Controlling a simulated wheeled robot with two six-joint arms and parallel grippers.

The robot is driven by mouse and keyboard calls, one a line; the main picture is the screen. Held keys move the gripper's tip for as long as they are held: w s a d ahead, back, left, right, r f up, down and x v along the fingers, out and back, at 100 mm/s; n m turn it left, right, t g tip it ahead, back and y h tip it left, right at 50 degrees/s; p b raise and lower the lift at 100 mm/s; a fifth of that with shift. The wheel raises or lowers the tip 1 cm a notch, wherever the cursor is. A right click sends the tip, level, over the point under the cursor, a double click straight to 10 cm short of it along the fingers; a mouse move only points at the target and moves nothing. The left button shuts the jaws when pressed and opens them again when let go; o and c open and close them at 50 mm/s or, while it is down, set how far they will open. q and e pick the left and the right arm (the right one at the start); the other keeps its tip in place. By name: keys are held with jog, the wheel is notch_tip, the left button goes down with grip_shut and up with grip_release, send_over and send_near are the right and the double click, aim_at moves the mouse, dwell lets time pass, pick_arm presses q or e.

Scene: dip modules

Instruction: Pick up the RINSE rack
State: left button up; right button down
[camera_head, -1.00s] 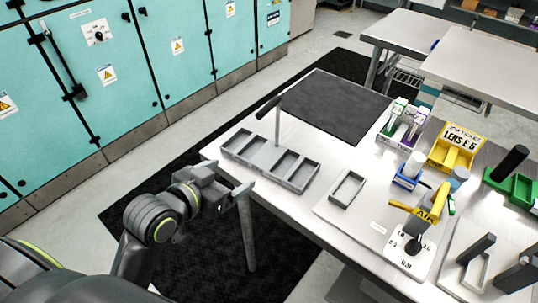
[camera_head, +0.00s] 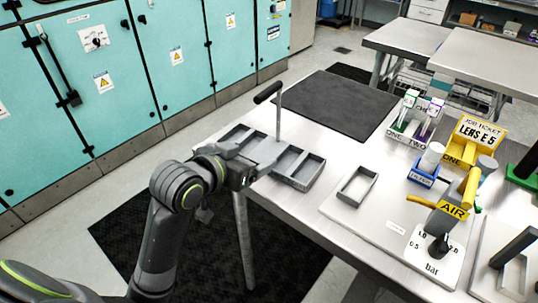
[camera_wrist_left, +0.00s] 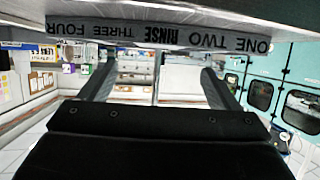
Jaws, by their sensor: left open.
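A long grey row of trays (camera_head: 300,182) stands along the table's near left edge. Its front face in the left wrist view (camera_wrist_left: 160,36) reads ONE, TWO, RINSE, THREE, FOUR, upside down. A thin post with a black crossbar handle (camera_head: 268,93) rises from its middle, around the RINSE place; the rack's lower part is hidden or hard to make out. My left gripper (camera_head: 258,168) is open and empty at the front of the row, below the handle, and covers part of it. Its two fingers (camera_wrist_left: 155,88) stand wide apart in the left wrist view. My right gripper is out of view.
A black mat (camera_head: 340,104) lies behind the row. To its right are a small open grey tray (camera_head: 357,187), the yellow AIR fixture (camera_head: 453,208), a blue holder (camera_head: 424,174) and the yellow job ticket stand (camera_head: 478,133). Teal cabinets (camera_head: 170,70) line the left.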

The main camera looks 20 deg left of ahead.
aim_at(268, 150)
pick_arm(q)
jog(key=shift+x, duration=1.25)
jog(key=shift+f+b+x, duration=0.15)
jog(key=shift+x, duration=1.15)
jog(key=shift+f+b+x, duration=0.15)
jog(key=shift+x, duration=1.15)
jog(key=shift+s, duration=0.15)
jog(key=shift+r, duration=0.1)
jog(key=c, duration=1.3)
